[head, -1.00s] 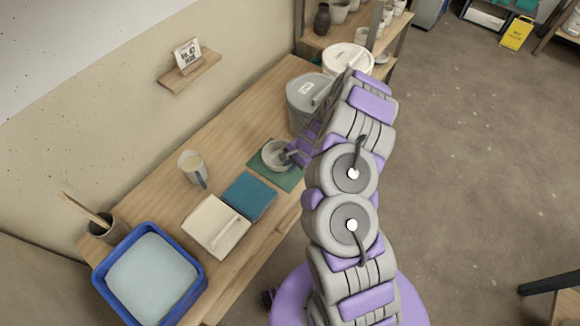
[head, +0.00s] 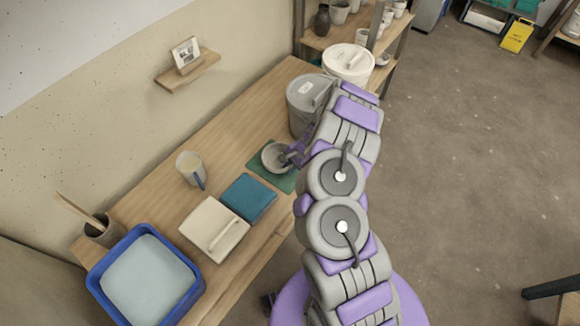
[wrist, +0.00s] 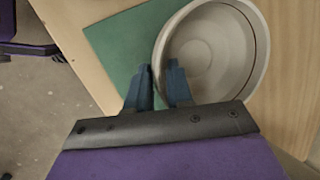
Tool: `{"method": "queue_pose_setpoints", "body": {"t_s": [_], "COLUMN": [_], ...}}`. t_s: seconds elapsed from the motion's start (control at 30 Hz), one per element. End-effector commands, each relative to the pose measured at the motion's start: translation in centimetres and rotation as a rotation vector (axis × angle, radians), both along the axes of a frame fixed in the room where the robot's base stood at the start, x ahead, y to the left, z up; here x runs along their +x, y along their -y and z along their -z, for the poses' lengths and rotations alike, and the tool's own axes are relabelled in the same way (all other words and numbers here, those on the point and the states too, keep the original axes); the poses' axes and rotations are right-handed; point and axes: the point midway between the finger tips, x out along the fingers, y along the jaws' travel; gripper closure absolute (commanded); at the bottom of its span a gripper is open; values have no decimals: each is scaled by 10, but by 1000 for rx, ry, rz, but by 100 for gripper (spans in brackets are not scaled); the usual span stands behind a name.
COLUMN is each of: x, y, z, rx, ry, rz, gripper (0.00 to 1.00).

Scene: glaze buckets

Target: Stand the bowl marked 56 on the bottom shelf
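A pale grey bowl (head: 271,160) stands upright on a green mat (head: 290,183) on the wooden table. No number can be read on it. The bowl (wrist: 213,55) also shows in the wrist view, empty inside. My gripper (head: 287,158) is at the bowl's right side in the head view. In the wrist view its two dark fingers (wrist: 160,76) are apart, with the near-left rim between them: one finger outside the wall, one over the inside. I cannot tell whether they touch it. A wooden shelf unit (head: 312,42) stands beyond the table; its lower board is partly hidden.
A grey lidded bucket (head: 302,108) and a white lidded bucket (head: 347,64) stand beyond the bowl. A teal block (head: 248,197), cream lidded box (head: 205,232), mug (head: 189,168) and blue basin (head: 196,291) are nearer.

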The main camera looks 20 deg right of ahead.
Motion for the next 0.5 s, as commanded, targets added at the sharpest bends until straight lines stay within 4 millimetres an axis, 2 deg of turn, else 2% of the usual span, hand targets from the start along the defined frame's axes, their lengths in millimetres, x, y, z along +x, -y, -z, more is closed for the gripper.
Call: {"method": "queue_pose_setpoints", "body": {"t_s": [0.03,0.2,0.5], "x": [0,0,0], "y": [0,0,0], "z": [0,0,-2], "rx": [0,0,0], "ry": [0,-1,-1], "rz": [0,0,0], "gripper": [74,58,57]}}
